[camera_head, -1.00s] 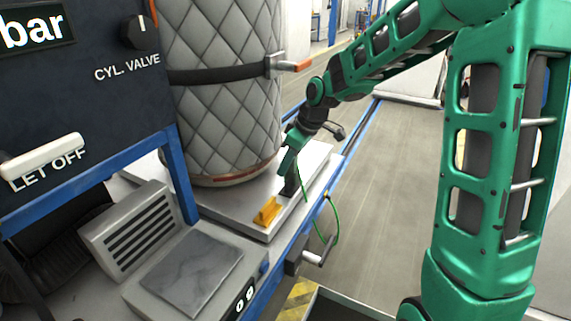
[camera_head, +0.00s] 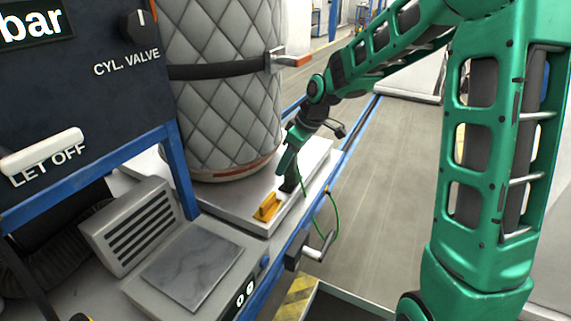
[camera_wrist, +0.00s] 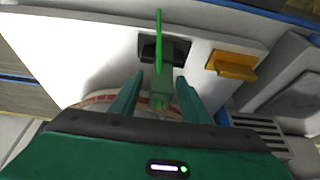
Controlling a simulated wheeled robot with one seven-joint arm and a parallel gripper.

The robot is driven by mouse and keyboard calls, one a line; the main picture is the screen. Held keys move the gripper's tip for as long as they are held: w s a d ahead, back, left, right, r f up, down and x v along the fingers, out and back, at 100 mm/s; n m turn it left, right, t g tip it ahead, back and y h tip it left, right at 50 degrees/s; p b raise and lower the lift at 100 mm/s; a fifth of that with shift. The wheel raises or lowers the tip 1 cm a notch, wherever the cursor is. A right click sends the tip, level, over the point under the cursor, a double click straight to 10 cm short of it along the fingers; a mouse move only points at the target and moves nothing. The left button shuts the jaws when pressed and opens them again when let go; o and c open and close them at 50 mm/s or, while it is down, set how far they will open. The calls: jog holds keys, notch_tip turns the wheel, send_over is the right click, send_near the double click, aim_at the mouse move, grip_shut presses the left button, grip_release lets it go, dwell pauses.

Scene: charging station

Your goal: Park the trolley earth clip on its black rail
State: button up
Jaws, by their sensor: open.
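The earth clip (camera_wrist: 164,88) is a small green piece with a thin green cable running from it. In the wrist view it lies in front of the black rail (camera_wrist: 158,50), overlapping it; I cannot tell whether it grips the rail. The rail also shows as a dark upright piece (camera_head: 289,181) on the pale trolley deck. My gripper (camera_wrist: 160,100) is open, with one finger on each side of the clip and visible gaps between. In the head view my gripper (camera_head: 281,170) points down beside the rail; the clip is hard to make out there.
A yellow block (camera_head: 267,207) sits on the deck left of the rail. A quilted cylinder (camera_head: 225,90) with a black strap stands close behind. A crank handle (camera_head: 320,248) sticks out below the blue trolley edge, near the hanging green cable (camera_head: 336,222).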

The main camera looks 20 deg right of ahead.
jog(key=v, duration=1)
jog(key=shift+r, duration=0.1)
jog(key=s+d+f+m+g+h, duration=0.1)
jog(key=s+d+m, duration=0.4)
jog(key=s, duration=0.6)
jog(key=s+d+f+m+g+h, duration=0.1)
jog(key=s+d+m, duration=0.4)
jog(key=s, duration=0.7)
jog(key=s+d+f+m+g+h, duration=0.1)
jog(key=s+d+m, duration=0.4)
jog(key=s, duration=0.6)
jog(key=shift+s+d+f, duration=0.3)
jog(key=shift+d+f, duration=0.2)
jog(key=shift+f, duration=0.4)
jog(key=shift+w+f, duration=0.25)
jog(key=shift+w, duration=0.4)
